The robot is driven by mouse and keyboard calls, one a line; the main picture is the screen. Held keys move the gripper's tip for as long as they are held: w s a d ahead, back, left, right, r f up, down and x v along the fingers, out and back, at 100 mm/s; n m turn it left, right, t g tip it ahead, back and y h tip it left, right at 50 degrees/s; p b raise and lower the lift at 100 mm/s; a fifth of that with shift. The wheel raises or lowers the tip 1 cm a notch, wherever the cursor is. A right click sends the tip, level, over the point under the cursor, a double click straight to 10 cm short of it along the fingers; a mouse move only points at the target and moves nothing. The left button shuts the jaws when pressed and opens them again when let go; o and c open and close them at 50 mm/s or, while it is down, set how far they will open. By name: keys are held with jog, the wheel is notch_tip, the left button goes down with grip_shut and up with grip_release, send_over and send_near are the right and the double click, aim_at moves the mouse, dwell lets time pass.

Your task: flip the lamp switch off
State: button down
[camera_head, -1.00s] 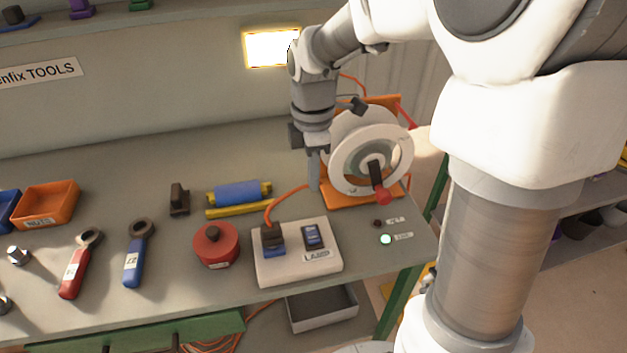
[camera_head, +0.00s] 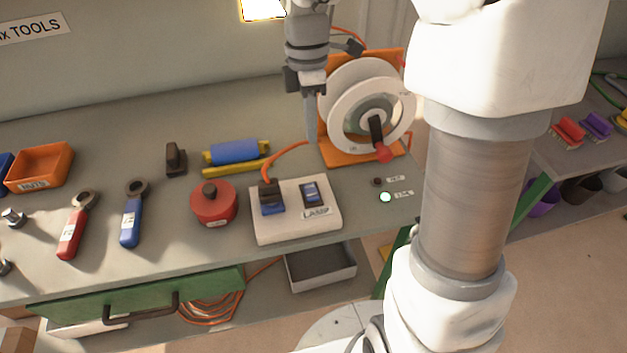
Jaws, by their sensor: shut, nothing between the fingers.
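A black and blue plug (camera_head: 271,199) with an orange cord sits on the left half of the box. My gripper (camera_head: 311,140) is shut and empty, pointing down behind the box, left of the cable reel. It is apart from the switch. The lit lamp panel (camera_head: 263,10) shows partly at the top edge.
A white cable reel (camera_head: 345,121) with a red-knobbed crank stands on an orange base just right of my gripper. A red round container (camera_head: 213,205) is left of the box. Bare bench lies behind the tools.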

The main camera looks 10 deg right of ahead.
aim_at(314, 194)
jog(key=f, duration=0.4)
jog(key=s+f+b, duration=0.1)
jog(key=f, duration=0.4)
jog(key=s+f+b, duration=0.1)
jog(key=f, duration=0.4)
